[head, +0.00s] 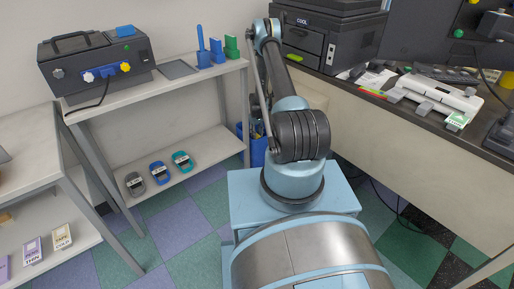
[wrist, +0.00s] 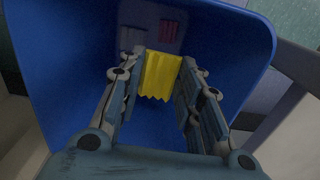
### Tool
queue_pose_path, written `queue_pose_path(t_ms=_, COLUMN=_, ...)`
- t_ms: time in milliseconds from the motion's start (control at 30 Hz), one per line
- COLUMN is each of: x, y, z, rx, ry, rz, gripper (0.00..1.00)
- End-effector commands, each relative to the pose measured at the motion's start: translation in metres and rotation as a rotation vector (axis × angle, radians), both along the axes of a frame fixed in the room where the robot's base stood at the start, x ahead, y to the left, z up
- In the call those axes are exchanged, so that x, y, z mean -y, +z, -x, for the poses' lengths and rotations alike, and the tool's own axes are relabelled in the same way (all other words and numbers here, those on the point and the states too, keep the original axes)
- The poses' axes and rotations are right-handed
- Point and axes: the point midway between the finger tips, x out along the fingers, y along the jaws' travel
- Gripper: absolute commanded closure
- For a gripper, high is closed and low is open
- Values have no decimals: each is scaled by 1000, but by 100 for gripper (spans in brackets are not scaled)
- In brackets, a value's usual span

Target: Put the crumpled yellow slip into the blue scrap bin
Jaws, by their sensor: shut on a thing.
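The crumpled yellow slip (wrist: 160,78) shows in the wrist view between the fingertips of my gripper (wrist: 159,68). My gripper is shut on it. The blue scrap bin (wrist: 72,75) surrounds the fingers and the slip in the wrist view, with its inner walls on the sides. The slip hangs within the bin's opening; its height above the bottom is hard to tell. In the head view the blue bin (head: 257,156) stands on the floor beside the shelf, partly behind my arm. My gripper and the slip are hidden there.
A shelf unit (head: 175,85) stands left of the bin, with a grey device (head: 98,62) and blue and green holders on top. A dark-topped counter (head: 440,128) with a printer (head: 325,42) is on the right.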

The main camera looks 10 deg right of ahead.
Motion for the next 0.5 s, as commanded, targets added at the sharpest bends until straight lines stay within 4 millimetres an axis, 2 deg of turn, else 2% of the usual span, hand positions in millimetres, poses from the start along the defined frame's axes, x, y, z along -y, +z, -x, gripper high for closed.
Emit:
queue_pose_path(t_ms=400, x=0, y=0, z=0, rx=0, ry=0, rz=0, gripper=76)
queue_pose_path(t_ms=433, x=0, y=0, z=0, rx=0, ry=0, rz=0, gripper=63)
queue_pose_path(t_ms=500, x=0, y=0, z=0, rx=0, ry=0, rz=0, gripper=47)
